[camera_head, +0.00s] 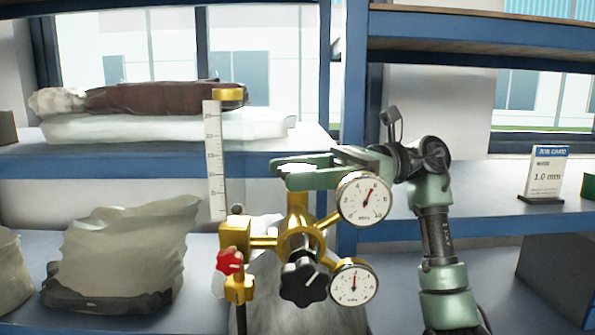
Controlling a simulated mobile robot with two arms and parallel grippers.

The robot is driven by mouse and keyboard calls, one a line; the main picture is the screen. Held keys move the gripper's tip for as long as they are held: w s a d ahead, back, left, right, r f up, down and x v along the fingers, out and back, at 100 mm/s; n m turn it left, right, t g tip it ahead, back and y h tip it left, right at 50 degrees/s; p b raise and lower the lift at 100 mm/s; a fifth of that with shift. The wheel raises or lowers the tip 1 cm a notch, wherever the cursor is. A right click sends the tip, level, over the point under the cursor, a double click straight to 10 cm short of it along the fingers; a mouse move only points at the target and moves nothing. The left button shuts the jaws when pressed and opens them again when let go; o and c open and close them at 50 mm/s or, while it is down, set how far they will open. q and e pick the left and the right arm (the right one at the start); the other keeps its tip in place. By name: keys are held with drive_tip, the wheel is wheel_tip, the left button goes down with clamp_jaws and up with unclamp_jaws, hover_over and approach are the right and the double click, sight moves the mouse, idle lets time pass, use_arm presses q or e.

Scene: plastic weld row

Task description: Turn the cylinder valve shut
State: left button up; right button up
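A brass valve and regulator assembly (297,212) stands in the middle of the head view, above a grey cylinder (268,290) that is mostly hidden. It carries a black lobed knob (304,282) at the front and a red knob (229,262) at the left. Two round gauges, an upper one (363,199) and a lower one (353,284), sit at its right. My green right gripper (290,172) reaches in from the right, with its fingers just above the upright brass stem. Whether the fingers touch or enclose anything there is hidden. My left gripper is out of view.
A clear scaled tube (214,160) rises at the left of the assembly, close to my fingertips. Blue shelving (351,100) stands behind, with wrapped bundles (165,98) and a filled bag (125,250) at the left. A small sign (546,173) stands at the right.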

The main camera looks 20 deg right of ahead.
drive_tip(key=c, duration=0.9)
drive_tip(key=shift+f+m+t+b, duration=0.25)
drive_tip(key=shift+m+t+b, duration=0.35)
drive_tip(key=shift+t+b, duration=0.45)
drive_tip(key=m+t+b, duration=0.2)
drive_tip(key=t, duration=0.1)
drive_tip(key=shift+h, duration=0.3)
drive_tip(key=m+t+h+b, duration=0.1)
drive_tip(key=m+t, duration=0.1)
drive_tip(key=t, duration=0.1)
drive_tip(key=shift+r+b, duration=0.1)
drive_tip(key=shift+b, duration=0.3)
drive_tip(key=shift+r+m+t+h+b, duration=0.1)
drive_tip(key=shift+m+t+h+b, duration=0.2)
drive_tip(key=shift+m+t+h, duration=0.65)
drive_tip(key=shift+w+m+t, duration=0.1)
drive_tip(key=shift+m+t, duration=0.15)
drive_tip(key=shift+t, duration=0.45)
drive_tip(key=o, duration=1.3)
drive_tip(key=shift+o, duration=0.2)
